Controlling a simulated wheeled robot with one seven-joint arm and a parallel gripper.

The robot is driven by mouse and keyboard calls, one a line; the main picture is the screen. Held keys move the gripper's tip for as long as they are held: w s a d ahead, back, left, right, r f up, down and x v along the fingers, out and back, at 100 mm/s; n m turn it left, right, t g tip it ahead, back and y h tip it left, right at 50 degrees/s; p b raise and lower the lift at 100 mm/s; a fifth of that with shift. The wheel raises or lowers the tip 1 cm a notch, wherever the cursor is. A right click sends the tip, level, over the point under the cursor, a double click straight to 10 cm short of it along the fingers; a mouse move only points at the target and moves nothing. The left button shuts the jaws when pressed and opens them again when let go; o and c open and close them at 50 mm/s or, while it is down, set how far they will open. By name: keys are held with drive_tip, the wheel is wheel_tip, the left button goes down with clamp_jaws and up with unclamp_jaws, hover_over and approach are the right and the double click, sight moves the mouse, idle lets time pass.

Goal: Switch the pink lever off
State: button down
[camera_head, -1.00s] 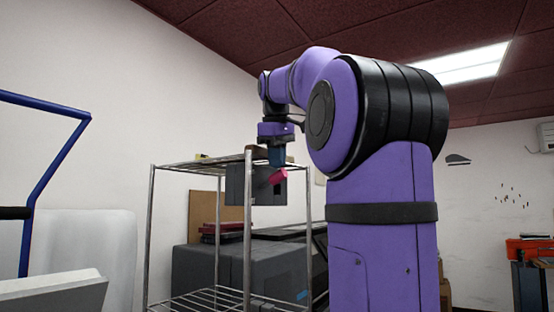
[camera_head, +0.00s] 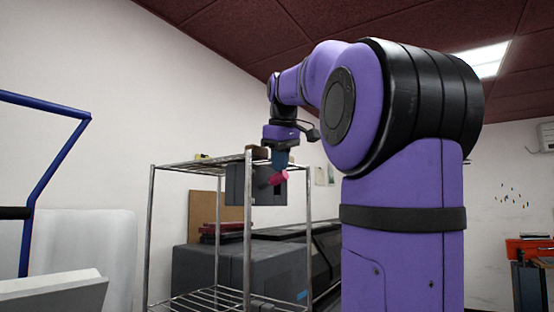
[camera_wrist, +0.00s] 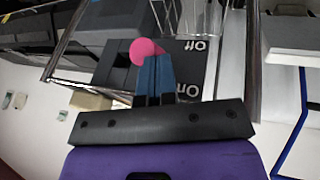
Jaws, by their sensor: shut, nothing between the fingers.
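The pink lever (camera_head: 277,178) sticks out from a dark grey switch box (camera_head: 237,184) on the wire rack. In the wrist view its round pink end (camera_wrist: 143,49) is beside the tips of my blue fingers. The box face (camera_wrist: 192,68) there carries white "Off" and "On" labels, the "On" partly hidden by my gripper. My gripper (camera_head: 279,168) points down from above at the lever, fingers together and empty; it also shows in the wrist view (camera_wrist: 155,58). The fingertips are at or very near the lever; I cannot tell whether they touch. The lever's base is partly hidden.
The metal rack's front post (camera_head: 247,240) stands close to the box, and its top shelf edge (camera_head: 200,163) is just left of my gripper. A large dark grey machine (camera_head: 200,270) is behind the rack. A blue frame (camera_head: 60,165) stands at far left.

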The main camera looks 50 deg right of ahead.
sight(286, 177)
drive_tip(key=f+t, duration=0.1)
drive_tip(key=s+f+t, duration=0.1)
drive_tip(key=t, duration=0.1)
drive_tip(key=s+f+m+t, duration=0.1)
drive_tip(key=f, duration=0.1)
drive_tip(key=shift+f+t, duration=0.1)
drive_tip(key=shift+t, duration=0.3)
wheel_tip(286, 177, down, 2)
drive_tip(key=shift+d+f+t, duration=0.1)
drive_tip(key=shift+t, duration=0.5)
drive_tip(key=shift+r, duration=0.2)
drive_tip(key=shift+r, duration=0.6)
